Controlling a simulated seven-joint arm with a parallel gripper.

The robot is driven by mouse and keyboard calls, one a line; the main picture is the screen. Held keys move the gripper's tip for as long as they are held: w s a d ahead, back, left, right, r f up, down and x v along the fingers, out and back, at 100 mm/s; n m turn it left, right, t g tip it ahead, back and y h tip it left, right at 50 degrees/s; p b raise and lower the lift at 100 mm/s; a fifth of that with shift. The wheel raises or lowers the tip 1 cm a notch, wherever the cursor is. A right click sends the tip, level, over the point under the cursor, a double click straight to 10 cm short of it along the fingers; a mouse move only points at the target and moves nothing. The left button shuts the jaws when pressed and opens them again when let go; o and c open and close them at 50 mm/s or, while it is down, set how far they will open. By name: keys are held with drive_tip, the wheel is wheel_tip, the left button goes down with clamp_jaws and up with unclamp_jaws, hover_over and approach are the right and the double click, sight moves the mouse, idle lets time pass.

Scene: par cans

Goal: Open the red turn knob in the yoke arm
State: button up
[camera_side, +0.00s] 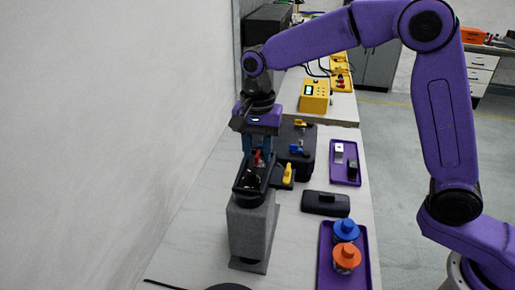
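A small red turn knob (258,158) shows at the black yoke arm, above a dark par can (250,182) that sits on top of a grey block stand (252,228). My purple gripper (258,160) points straight down over it. Its two bluish fingers are apart, one on each side of the red knob in this view. I see no clear contact between the fingers and the knob. The lower fingertips are partly hidden by the dark can, and the knob is small and partly covered.
A yellow-handled part (287,174) and a black case (298,140) stand just right of the stand. A black box (326,204) lies further right. A purple tray (326,270) holds a blue-capped jar (345,231) and an orange-capped jar (346,257). A wall (100,130) runs along the left.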

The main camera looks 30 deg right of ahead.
clamp_jaws()
drive_tip(key=n, duration=0.4)
drive_tip(key=shift+n, duration=0.4)
drive_tip(key=n, duration=0.4)
drive_tip(key=shift+n, duration=0.3)
drive_tip(key=n, duration=0.4)
drive_tip(key=shift+n, duration=2.3)
drive_tip(key=shift+r, duration=0.1)
